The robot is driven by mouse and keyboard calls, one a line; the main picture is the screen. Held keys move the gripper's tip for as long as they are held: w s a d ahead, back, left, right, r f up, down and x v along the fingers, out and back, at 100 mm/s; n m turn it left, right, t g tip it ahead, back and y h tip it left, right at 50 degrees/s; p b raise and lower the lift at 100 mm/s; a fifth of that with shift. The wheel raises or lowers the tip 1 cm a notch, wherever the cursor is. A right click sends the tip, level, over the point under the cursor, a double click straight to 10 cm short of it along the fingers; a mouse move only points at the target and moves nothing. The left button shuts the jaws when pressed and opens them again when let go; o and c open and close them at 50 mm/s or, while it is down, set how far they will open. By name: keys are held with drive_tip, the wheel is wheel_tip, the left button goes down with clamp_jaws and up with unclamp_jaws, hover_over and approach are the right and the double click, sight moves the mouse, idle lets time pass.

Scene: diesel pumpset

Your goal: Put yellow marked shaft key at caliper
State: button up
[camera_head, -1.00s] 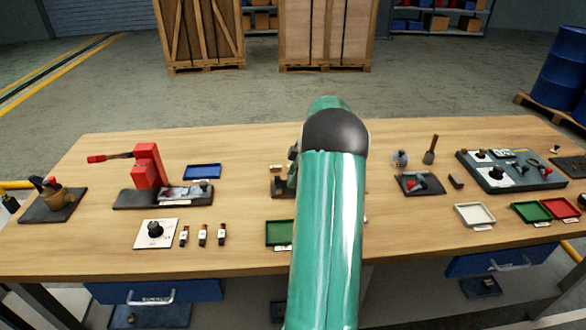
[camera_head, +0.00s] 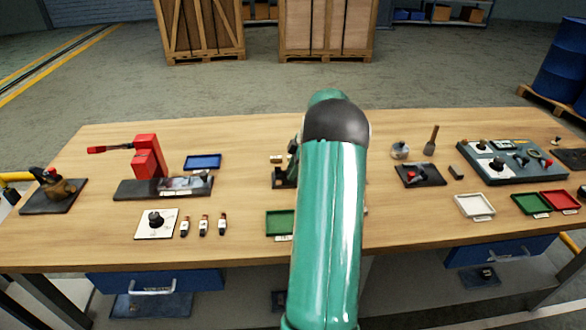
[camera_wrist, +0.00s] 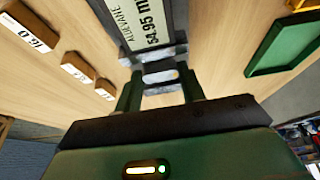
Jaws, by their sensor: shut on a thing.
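In the wrist view my gripper (camera_wrist: 161,92) is shut on a small grey metallic piece (camera_wrist: 161,76) between its fingertips. No yellow mark shows on this piece, so I cannot confirm that it is the shaft key. A dark-framed panel (camera_wrist: 150,22) reading about "54.95 mm" lies just past the fingertips; it looks like the caliper's readout. The caliper's jaws are not clear, and I cannot tell whether the held piece touches it. In the head view my arm hides the gripper and much of the bench middle. A dark stand (camera_head: 283,177) shows beside my arm.
In the wrist view, tan blocks with white labels (camera_wrist: 80,68) lie at left and a green tray (camera_wrist: 285,50) at right. In the head view a red press (camera_head: 147,158), blue tray (camera_head: 203,162), white tray (camera_head: 474,206) and grey tool board (camera_head: 512,162) stand around open wood.

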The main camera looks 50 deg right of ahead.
drive_tip(key=shift+f, duration=0.3)
drive_tip(key=o, duration=1.1)
drive_tip(key=shift+r, duration=3.5)
